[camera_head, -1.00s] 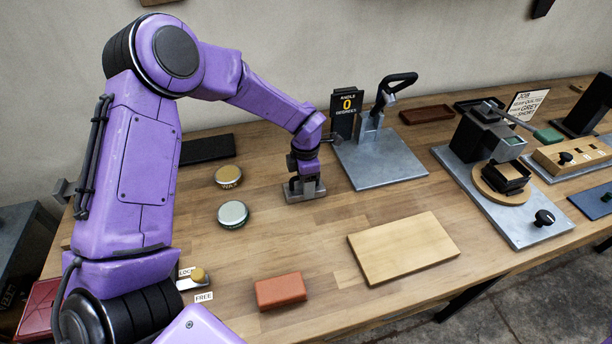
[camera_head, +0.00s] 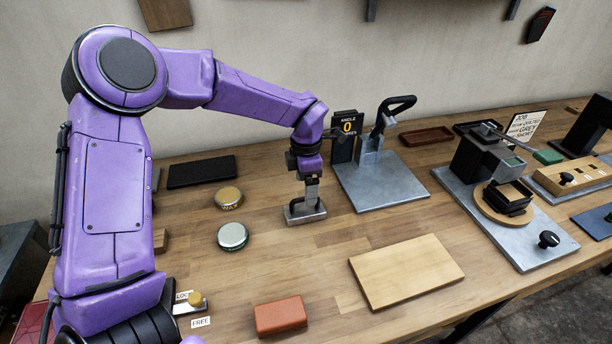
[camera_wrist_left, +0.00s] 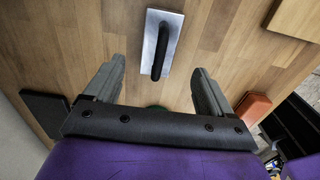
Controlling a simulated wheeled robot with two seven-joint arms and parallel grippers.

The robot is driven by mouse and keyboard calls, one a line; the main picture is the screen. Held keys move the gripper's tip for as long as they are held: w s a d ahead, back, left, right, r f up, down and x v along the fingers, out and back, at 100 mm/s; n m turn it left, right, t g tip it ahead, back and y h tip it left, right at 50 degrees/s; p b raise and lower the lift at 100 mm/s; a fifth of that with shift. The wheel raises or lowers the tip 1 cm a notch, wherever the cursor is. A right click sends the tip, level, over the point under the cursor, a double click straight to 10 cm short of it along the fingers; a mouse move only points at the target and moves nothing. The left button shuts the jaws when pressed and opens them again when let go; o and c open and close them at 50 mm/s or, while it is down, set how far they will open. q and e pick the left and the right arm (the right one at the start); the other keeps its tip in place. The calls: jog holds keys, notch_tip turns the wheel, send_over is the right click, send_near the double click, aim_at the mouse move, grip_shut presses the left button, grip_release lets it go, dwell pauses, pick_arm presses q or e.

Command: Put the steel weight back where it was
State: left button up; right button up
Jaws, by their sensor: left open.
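The steel weight (camera_head: 304,213), a flat grey plate with a dark handle, lies on the wooden bench, left of the angle stand's steel base. In the wrist view its plate (camera_wrist_left: 151,38) and handle lie ahead of the fingertips. My left gripper (camera_head: 311,191) is just above the weight, partly seen from the head. In the wrist view the left gripper (camera_wrist_left: 159,70) is open, its fingers wide apart, with nothing between them. My right gripper is not in view.
A steel stand (camera_head: 380,182) with an angle sign is close on the right. A wax tin (camera_head: 229,198) and silver-lidded tin (camera_head: 233,236) sit left. A black pad (camera_head: 202,171) lies behind. A wooden board (camera_head: 406,271) and orange block (camera_head: 281,315) are nearer.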

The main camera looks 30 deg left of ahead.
pick_arm(q)
jog(key=shift+r, duration=2.3)
jog(key=shift+r, duration=0.1)
